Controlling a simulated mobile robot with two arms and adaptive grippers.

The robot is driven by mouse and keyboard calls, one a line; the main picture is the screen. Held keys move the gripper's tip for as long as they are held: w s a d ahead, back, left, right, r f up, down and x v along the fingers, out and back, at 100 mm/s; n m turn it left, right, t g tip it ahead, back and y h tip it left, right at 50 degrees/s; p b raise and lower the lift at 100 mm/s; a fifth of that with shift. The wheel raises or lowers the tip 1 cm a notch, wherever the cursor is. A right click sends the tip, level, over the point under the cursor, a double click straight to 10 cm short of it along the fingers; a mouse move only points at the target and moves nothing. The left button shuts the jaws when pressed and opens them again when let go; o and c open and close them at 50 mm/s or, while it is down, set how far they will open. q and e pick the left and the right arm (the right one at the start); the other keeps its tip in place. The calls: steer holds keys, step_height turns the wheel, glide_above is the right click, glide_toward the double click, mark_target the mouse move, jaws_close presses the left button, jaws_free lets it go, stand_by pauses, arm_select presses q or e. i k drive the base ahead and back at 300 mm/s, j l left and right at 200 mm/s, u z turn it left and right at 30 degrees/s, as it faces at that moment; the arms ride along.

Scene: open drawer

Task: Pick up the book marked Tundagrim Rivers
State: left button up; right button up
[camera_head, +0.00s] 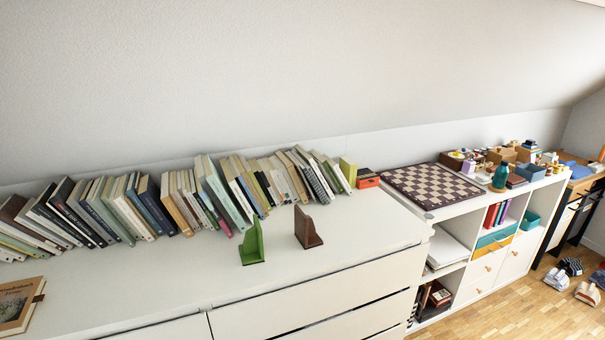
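A book (18,304) with a tan cover and a dark picture lies flat at the front left of the white dresser top (150,282), cut off by the left picture edge. Neither of my grippers shows in the head view.
A green bookend (252,246) and a brown bookend (306,230) stand in front of the row. A chessboard (432,185) lies on the white shelf unit at right, with toys beyond it. The dresser top between the flat book and the green bookend is clear.

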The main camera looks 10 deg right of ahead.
mark_target(335, 168)
steer(key=i+l+u, duration=0.2)
steer(key=l, duration=0.3)
steer(key=i+l+u, duration=0.15)
steer(key=l, duration=0.3)
steer(key=l+u, duration=0.2)
steer(key=l, duration=0.35)
steer(key=i+l+u, duration=0.15)
steer(key=l, duration=0.35)
